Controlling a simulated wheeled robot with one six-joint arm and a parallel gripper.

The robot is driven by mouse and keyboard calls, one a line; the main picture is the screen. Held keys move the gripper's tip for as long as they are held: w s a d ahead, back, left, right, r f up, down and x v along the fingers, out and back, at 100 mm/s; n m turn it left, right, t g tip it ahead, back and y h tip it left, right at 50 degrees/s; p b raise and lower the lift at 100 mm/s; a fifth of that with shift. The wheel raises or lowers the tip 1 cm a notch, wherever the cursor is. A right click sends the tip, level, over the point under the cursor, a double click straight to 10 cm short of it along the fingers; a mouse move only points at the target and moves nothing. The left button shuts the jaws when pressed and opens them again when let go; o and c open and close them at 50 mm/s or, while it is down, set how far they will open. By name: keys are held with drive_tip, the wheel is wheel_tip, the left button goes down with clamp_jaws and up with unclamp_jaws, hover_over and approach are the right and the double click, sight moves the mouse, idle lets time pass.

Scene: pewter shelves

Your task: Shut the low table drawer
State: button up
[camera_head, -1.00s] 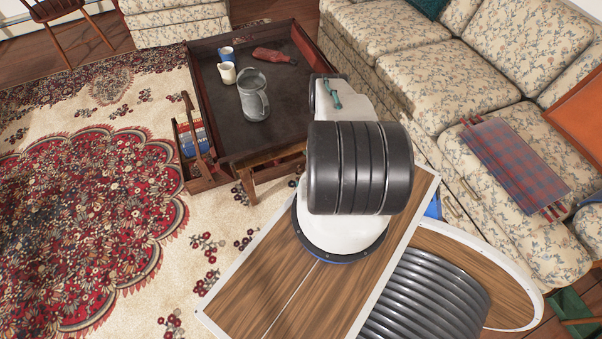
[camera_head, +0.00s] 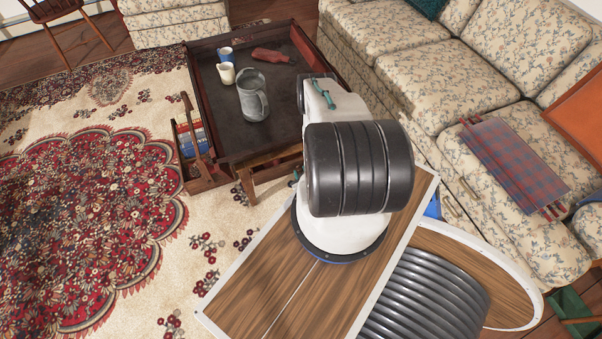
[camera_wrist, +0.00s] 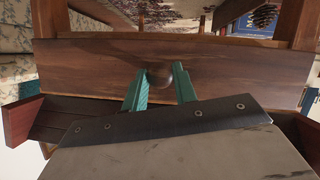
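The low table (camera_head: 193,82) has a dark, rimmed top and stands ahead of my arm in the head view. Its wooden drawer front (camera_head: 270,160) shows at the near side, partly behind my arm. In the wrist view the drawer front (camera_wrist: 90,60) spans the picture, with a round dark knob (camera_wrist: 158,76) near its middle. My gripper (camera_wrist: 160,68) has its two green fingers apart, one on each side of the knob. I cannot tell whether they touch the front. How far the drawer stands out is hard to tell.
A grey tankard (camera_head: 252,95), a cream jug (camera_head: 226,73), a blue cup (camera_head: 225,54) and a red object (camera_head: 273,56) stand or lie on the table. Books (camera_head: 192,140) fill a side compartment. A floral sofa (camera_head: 430,60) borders the right; patterned carpet (camera_head: 90,220) lies open at left.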

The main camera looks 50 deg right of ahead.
sight(297, 165)
drive_tip(key=shift+w+d, duration=0.65)
drive_tip(key=shift+w, duration=0.35)
drive_tip(key=shift+w+d, duration=0.6)
drive_tip(key=shift+w, duration=0.4)
clamp_jaws()
drive_tip(key=o, duration=1)
unclamp_jaws()
drive_tip(key=shift+o, duration=0.2)
drive_tip(key=v, duration=0.7)
drive_tip(key=shift+s+a+r, duration=0.15)
drive_tip(key=shift+s+a, duration=0.05)
drive_tip(key=shift+s, duration=0.1)
